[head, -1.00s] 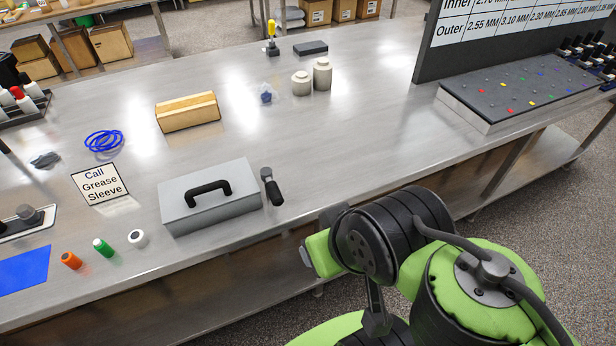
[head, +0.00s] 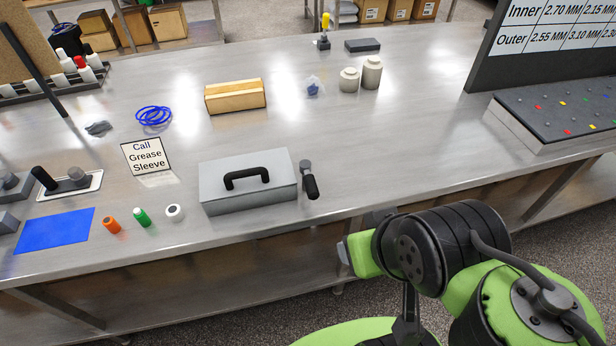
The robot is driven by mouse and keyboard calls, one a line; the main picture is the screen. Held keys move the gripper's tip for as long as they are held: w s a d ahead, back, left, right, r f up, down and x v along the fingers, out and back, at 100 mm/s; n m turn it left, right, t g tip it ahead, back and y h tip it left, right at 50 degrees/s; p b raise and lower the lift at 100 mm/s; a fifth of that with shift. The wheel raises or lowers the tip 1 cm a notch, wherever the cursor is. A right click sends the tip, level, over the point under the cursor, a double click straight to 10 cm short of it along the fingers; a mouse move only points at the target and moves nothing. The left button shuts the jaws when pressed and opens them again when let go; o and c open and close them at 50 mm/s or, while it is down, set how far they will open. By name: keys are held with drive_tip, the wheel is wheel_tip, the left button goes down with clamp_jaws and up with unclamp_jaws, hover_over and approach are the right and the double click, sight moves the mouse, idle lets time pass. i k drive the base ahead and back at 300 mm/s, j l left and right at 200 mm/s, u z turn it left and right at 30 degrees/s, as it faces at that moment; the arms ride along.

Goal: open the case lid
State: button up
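The case (head: 249,202) is a grey metal box on the steel workbench, left of centre in the head view and close to the bench's front edge. Its lid (head: 225,165) is shut, and a black handle (head: 247,178) stands on top of it. My green and black arm is at the lower right, off the front edge of the bench and apart from the case. The gripper's fingers do not show in the head view.
A black-handled tool (head: 310,184) lies right beside the case. Orange (head: 112,225), green (head: 142,217) and white (head: 174,212) spools stand to its left, near a blue mat (head: 55,231). A wooden box (head: 235,97) sits behind. The bench (head: 400,150) right of the tool is clear.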

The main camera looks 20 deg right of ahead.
sight(257, 172)
drive_tip(key=i+j+u, duration=0.15)
drive_tip(key=u, duration=0.25)
drive_tip(key=i+j+u, duration=0.45)
drive_tip(key=u, duration=0.3)
